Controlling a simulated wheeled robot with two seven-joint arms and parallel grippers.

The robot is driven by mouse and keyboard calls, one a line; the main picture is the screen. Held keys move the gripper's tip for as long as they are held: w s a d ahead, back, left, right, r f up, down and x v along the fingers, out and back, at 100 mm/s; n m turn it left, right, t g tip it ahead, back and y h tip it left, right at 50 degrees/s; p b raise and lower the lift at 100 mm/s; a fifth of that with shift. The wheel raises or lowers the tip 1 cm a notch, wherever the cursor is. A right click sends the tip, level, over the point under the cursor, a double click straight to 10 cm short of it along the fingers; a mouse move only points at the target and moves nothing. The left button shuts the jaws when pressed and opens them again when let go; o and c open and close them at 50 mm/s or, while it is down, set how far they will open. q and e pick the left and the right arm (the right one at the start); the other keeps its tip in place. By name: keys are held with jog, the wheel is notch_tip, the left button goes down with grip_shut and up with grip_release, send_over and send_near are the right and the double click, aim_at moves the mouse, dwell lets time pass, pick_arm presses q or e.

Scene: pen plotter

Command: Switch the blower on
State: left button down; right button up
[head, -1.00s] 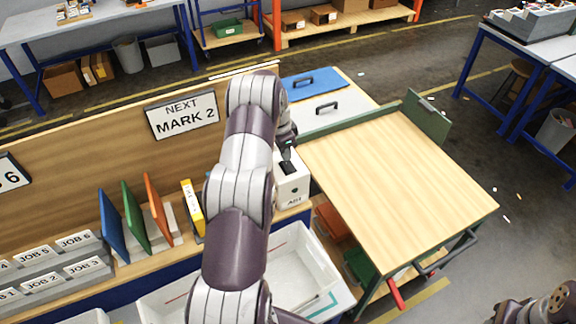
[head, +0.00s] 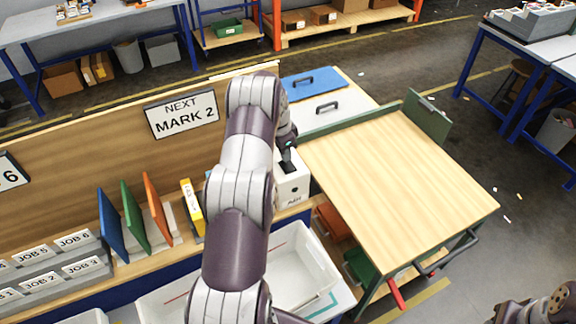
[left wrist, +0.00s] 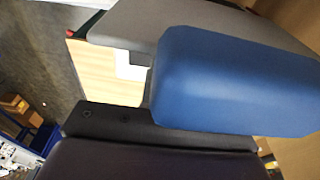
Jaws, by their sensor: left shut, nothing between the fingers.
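A white box with a small dark spot and a label (head: 291,187) stands at the right end of the bench in the head view. I cannot read the label clearly, nor tell whether this is the blower. My left gripper (head: 288,158) is shut and empty at the box's top, partly hidden behind my own arm. I cannot tell whether its tip touches the box. In the left wrist view a rounded blue block (left wrist: 235,80) fills the right side, very close to the camera. No switch shows clearly. Part of my right arm shows at the bottom right corner; its fingers are not clear.
A wood-topped cart (head: 400,190) stands right of the box. White bins (head: 318,265) are in front of the bench. Coloured boards (head: 133,217) and a yellow box (head: 192,207) stand left of my arm. A "NEXT MARK 2" sign (head: 182,114) hangs on the back panel.

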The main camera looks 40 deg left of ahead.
pick_arm(q)
jog(key=shift+f+b, duration=0.4)
jog(key=shift+f, duration=0.1)
jog(key=shift+r, duration=0.1)
jog(key=shift+r+p, duration=1.6)
jog(key=shift+r, duration=1.85)
jog(key=shift+f, duration=0.1)
